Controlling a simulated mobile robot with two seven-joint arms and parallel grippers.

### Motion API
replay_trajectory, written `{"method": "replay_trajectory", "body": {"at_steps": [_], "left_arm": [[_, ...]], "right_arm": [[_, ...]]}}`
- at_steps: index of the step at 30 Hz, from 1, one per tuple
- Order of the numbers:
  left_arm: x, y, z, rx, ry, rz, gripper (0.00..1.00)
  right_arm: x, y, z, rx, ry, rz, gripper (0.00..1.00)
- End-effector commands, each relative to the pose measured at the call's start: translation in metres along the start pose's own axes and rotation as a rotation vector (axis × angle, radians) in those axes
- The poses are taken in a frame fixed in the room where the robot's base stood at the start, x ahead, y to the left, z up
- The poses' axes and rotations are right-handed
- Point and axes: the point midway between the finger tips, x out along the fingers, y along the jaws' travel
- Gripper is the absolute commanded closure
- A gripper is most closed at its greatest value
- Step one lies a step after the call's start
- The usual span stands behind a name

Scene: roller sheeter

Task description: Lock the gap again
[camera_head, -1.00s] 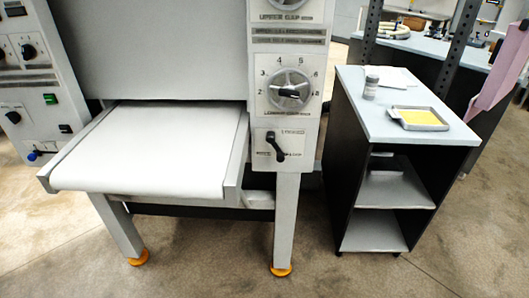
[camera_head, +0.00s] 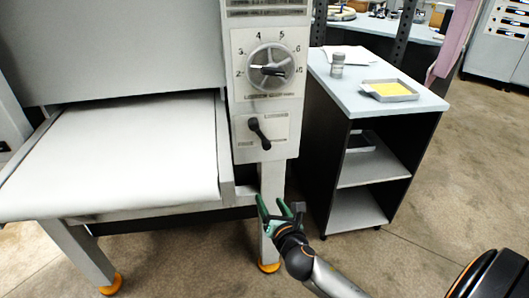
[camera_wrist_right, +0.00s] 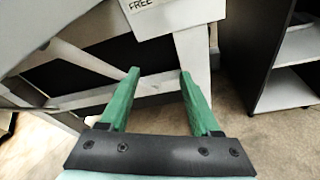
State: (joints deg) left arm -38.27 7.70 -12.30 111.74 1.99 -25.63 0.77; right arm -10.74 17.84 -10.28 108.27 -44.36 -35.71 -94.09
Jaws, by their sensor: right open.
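The roller sheeter carries a small black lever (camera_head: 260,133) on its lower front plate (camera_head: 245,152), tilted with its upper end to the left. Above it is a round dial (camera_head: 270,68) with a dark pointer knob and numbers around it. My right gripper (camera_head: 278,203), with green fingers, is below the lever, in front of the machine's leg. In the right wrist view the spread fingers (camera_wrist_right: 155,85) point toward the machine, and the plate's lower edge (camera_wrist_right: 150,8) shows the word FREE. My left gripper is not in view.
The white belt table (camera_head: 120,150) extends left of the plate. A cabinet (camera_head: 375,100) to the right holds a jar (camera_head: 337,66) and a tray with a yellow sheet (camera_head: 391,90). Floor is free in front of the cabinet.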

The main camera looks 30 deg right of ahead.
Motion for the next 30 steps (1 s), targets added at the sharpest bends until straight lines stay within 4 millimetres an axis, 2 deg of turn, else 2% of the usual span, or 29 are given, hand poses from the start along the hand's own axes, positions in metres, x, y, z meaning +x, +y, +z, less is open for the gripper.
{"method": "replay_trajectory", "body": {"at_steps": [1,3,6,9,16,30], "left_arm": [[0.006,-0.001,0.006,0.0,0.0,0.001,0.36],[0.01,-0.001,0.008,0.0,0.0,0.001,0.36],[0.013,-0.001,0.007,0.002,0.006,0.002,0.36],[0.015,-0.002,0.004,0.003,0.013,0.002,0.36],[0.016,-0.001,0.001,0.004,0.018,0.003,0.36],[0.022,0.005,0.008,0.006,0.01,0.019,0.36]], "right_arm": [[0.01,0.0,0.016,-0.147,-0.063,-0.006,0.36],[0.017,0.003,0.038,-0.326,-0.133,-0.025,0.36],[0.023,0.005,0.061,-0.515,-0.206,-0.059,0.36],[0.025,0.007,0.075,-0.619,-0.244,-0.083,0.36],[0.042,0.007,0.085,-0.658,-0.258,-0.095,0.36],[0.126,0.007,0.106,-0.653,-0.255,-0.094,0.36]]}}
